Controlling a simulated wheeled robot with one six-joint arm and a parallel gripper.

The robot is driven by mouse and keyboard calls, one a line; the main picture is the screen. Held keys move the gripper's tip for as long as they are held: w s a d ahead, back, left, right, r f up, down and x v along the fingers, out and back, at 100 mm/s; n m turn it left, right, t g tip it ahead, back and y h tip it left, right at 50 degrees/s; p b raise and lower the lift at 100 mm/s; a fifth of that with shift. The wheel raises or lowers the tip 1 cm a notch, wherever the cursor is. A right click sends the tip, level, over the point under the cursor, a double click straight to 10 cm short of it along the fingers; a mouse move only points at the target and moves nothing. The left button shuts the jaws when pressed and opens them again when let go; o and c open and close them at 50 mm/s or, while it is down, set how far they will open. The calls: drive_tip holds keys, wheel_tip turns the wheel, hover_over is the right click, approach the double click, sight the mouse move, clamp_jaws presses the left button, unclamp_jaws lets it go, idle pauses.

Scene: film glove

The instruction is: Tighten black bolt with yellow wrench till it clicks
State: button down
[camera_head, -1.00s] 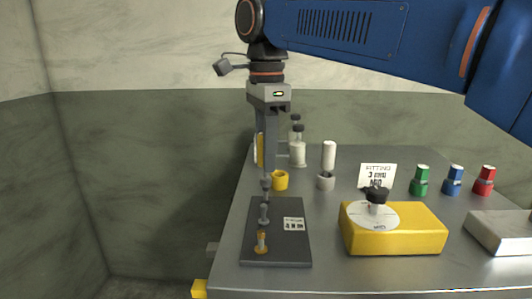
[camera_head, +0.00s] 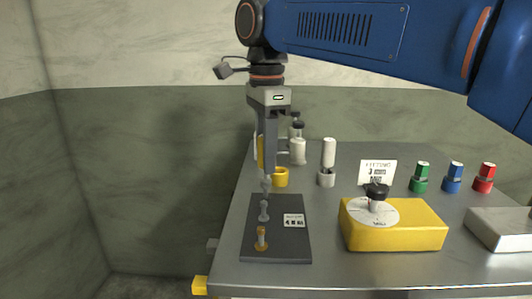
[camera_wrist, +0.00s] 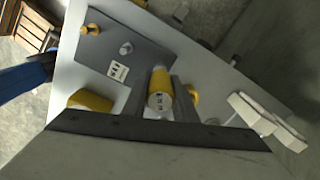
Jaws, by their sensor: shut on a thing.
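My gripper (camera_head: 268,140) points down over the back end of a dark plate (camera_head: 290,245). It is shut on the yellow wrench (camera_head: 260,152), whose yellow body with a printed label shows between the fingers in the wrist view (camera_wrist: 160,95). A grey shaft reaches down below the fingers to the plate's back part. The plate bears an orange-yellow bolt (camera_head: 261,238) at the front and a grey bolt (camera_head: 264,212) behind it. I cannot make out the black bolt clearly; the spot under the shaft is hidden. Whether the shaft touches a bolt I cannot tell.
A small label (camera_head: 294,221) lies on the plate. A yellow cup (camera_head: 280,177) and a white-topped holder (camera_head: 328,160) stand behind. A yellow box with a dial (camera_head: 395,230) is at the right.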

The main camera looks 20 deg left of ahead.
drive_tip(key=shift+f, duration=0.2)
idle(0.5)
drive_tip(key=shift+m, duration=5.7)
drive_tip(key=shift+r, duration=0.1)
drive_tip(key=shift+r, duration=1)
